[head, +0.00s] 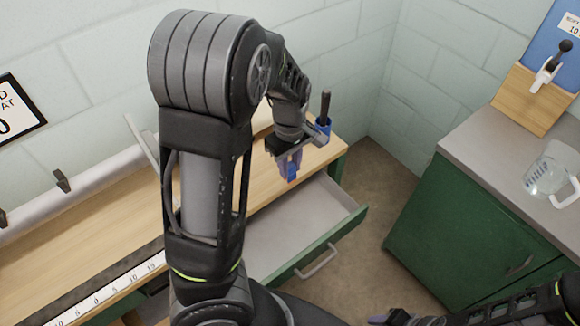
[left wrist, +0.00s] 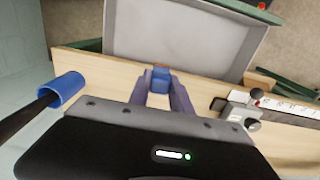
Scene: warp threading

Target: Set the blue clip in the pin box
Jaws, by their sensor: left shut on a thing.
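The blue clip (head: 292,173) is held between the fingertips of my left gripper (head: 290,164), at the right end of the wooden bench. In the left wrist view, the clip (left wrist: 160,79) sits between the two purple fingers, over or just above the bench edge beside the open drawer. I cannot tell if it touches the wood. A small brown patch shows just beyond the clip, mostly hidden. I cannot make out the pin box for certain. My right gripper (head: 390,319) shows only in part at the bottom edge; its fingers are unclear.
An open, empty-looking drawer (head: 290,222) juts out below the bench (head: 105,232). A blue cup (head: 325,124) with a dark handle stands at the bench's right end. A ruler strip (head: 105,292) runs along the front. A green cabinet (head: 450,235) with a glass jug (head: 545,175) stands at right.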

